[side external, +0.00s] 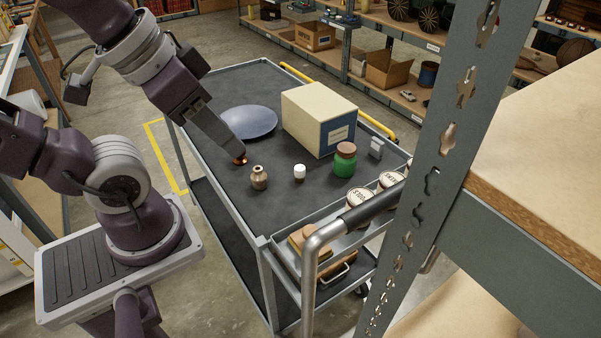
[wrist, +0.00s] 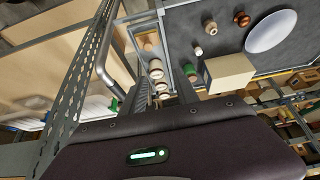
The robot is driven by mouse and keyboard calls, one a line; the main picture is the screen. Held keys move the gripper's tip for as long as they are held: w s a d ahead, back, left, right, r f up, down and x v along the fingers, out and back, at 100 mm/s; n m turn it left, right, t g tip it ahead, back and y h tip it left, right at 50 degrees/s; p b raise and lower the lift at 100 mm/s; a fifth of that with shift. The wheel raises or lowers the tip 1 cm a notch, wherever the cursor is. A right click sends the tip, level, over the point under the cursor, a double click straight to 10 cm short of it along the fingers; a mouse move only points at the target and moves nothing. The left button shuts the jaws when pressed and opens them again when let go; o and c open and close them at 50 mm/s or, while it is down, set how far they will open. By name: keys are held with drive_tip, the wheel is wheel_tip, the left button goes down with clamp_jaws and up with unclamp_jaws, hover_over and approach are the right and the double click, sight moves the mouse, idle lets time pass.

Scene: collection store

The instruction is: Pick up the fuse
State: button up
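A small white cylinder-like piece (side external: 299,173) stands on the dark cart top and may be the fuse; its size keeps me from being sure. It also shows in the wrist view (wrist: 197,50). My gripper (side external: 236,152) comes in from the upper left of the side view, to the left of the white piece and apart from it.
A tan vase (side external: 259,178), green jar (side external: 345,161), cream box (side external: 318,118), small grey object (side external: 376,148) and blue plate (side external: 249,122) share the cart top (side external: 225,85). Round-lidded tins (side external: 358,201) sit in the end tray. A shelf upright (side external: 440,140) stands at right.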

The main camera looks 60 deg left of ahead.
drive_tip(key=o, duration=0.3)
drive_tip(key=shift+o, duration=0.2)
drive_tip(key=m+g+y, duration=0.3)
drive_tip(key=m+y, duration=1)
drive_tip(key=m, duration=0.7)
hover_over(300, 169)
drive_tip(key=d, duration=0.2)
wheel_tip(300, 169, down, 22)
drive_tip(key=r, duration=0.1)
wheel_tip(300, 169, down, 8)
drive_tip(key=shift+s+r, duration=0.1)
drive_tip(key=shift+s, duration=0.05)
drive_tip(key=shift+x, duration=1.4)
drive_tip(key=shift+c, duration=0.2)
